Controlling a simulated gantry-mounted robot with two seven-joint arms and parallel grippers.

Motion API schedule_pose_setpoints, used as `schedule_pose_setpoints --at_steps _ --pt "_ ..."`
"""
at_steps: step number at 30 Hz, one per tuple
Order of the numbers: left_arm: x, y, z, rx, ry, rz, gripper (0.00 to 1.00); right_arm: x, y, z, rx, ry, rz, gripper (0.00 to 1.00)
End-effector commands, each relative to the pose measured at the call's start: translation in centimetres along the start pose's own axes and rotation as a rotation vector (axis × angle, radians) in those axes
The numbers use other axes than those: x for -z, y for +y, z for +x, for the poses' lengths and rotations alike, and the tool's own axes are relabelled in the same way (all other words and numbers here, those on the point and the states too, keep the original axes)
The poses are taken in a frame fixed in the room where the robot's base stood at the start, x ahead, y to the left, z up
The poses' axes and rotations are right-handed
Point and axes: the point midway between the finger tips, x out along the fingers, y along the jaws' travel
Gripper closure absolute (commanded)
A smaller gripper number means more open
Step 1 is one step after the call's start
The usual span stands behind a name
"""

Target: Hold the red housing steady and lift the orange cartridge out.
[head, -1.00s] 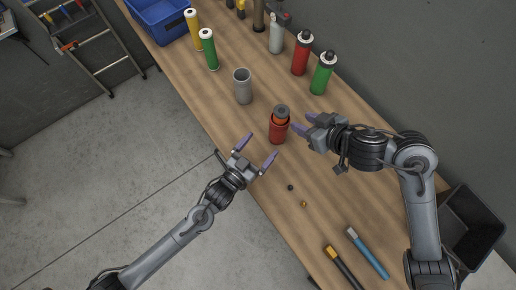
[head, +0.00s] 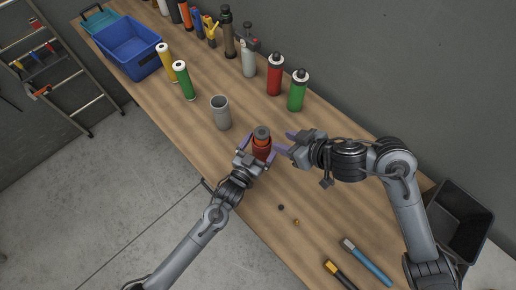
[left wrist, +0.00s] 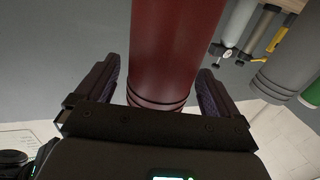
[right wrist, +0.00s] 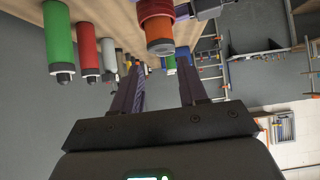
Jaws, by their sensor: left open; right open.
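The red housing (head: 261,152) stands upright on the wooden bench. The orange cartridge (right wrist: 158,28) sits in its top, with a grey cap (head: 262,132) above. My left gripper (head: 257,148) is open, with its fingers on either side of the housing. In the left wrist view the red housing (left wrist: 172,50) stands between the fingers with gaps on both sides. My right gripper (head: 285,142) is open and empty, just right of the housing. In the right wrist view the capped end lies ahead, between and beyond the open fingers (right wrist: 160,85).
A grey cup (head: 221,114) stands close behind-left of the housing. Red (head: 275,75) and green (head: 297,92) bottles stand behind it. A blue bin (head: 112,40) is at the far left end. Two marker-like tools (head: 368,262) lie at the front right. The bench just right of the housing is mostly clear.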

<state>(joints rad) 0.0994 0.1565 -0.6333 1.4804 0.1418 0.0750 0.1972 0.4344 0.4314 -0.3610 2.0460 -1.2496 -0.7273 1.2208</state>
Motion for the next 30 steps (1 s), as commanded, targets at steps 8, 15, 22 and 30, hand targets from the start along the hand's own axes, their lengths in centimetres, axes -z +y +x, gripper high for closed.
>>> schedule_pose_setpoints --at_steps 8,15,22,30 --pt "0.00 0.03 0.02 0.000 0.000 0.000 0.11 0.00 -0.01 0.00 0.000 0.000 0.000 0.57" --pt "0.00 0.02 0.01 0.000 0.000 0.000 0.47 0.00 0.00 0.00 0.000 0.000 0.000 0.57" --pt "-0.01 0.02 0.00 0.000 0.000 0.000 0.67 0.00 0.00 0.00 0.000 0.000 0.000 0.42" --pt "-0.01 0.02 -0.01 0.000 0.000 0.000 0.67 0.00 0.00 0.00 0.000 0.000 0.000 0.19"
